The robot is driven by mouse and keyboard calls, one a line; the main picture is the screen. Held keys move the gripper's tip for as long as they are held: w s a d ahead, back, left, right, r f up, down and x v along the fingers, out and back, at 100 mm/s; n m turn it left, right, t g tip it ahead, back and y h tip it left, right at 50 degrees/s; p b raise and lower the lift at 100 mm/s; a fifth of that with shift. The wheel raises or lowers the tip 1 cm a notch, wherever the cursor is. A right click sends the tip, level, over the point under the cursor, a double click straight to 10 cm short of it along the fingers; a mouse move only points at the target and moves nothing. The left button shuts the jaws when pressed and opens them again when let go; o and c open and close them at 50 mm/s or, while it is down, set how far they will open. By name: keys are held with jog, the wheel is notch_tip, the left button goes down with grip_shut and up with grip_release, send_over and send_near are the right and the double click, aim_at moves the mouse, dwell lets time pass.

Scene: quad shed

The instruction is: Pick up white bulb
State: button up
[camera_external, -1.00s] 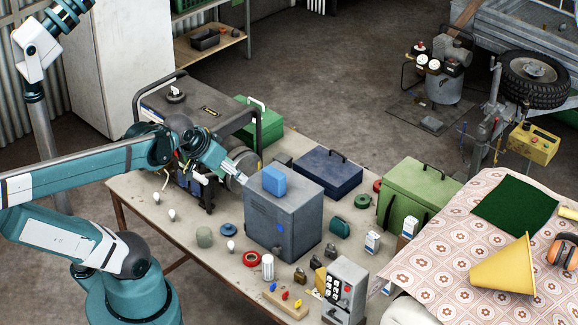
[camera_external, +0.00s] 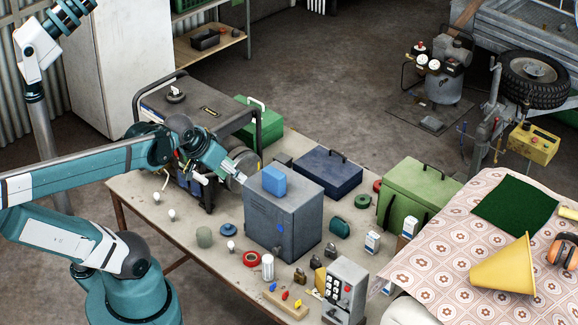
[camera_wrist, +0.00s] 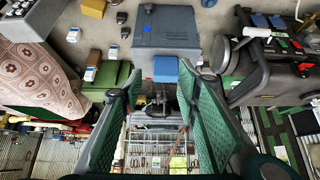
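Several small white bulbs lie on the workbench (camera_external: 135,190). One white bulb (camera_external: 156,197) is near the bench's left edge, another bulb (camera_external: 171,214) is a little nearer the camera, and a third bulb (camera_external: 230,246) lies beside a blue round part. My gripper (camera_external: 241,178) is in the air beside the top of a grey metal box (camera_external: 284,215), apart from the bulbs. In the wrist view my gripper (camera_wrist: 165,85) has its two green-padded fingers spread wide with nothing held between them. No bulb can be made out clearly in the wrist view.
A blue block (camera_external: 273,180) sits on the grey box; it also shows in the wrist view (camera_wrist: 165,69). A generator (camera_external: 190,115) stands behind my gripper.

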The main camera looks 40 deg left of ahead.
jog(key=m+g+b, duration=0.7)
jog(key=m+b, duration=0.6)
jog(key=m, duration=0.2)
send_over(231, 242)
notch_tip(231, 242, down, 32)
jog(key=shift+f, duration=0.1)
jog(key=shift+a+f, duration=0.2)
jog(key=shift+f, duration=0.35)
jog(key=shift+f+b, duration=0.35)
jog(key=shift+f, duration=0.95)
jog(key=shift+d+f+b, duration=0.1)
jog(key=shift+f+b, duration=0.55)
jog(key=shift+f, duration=1.95)
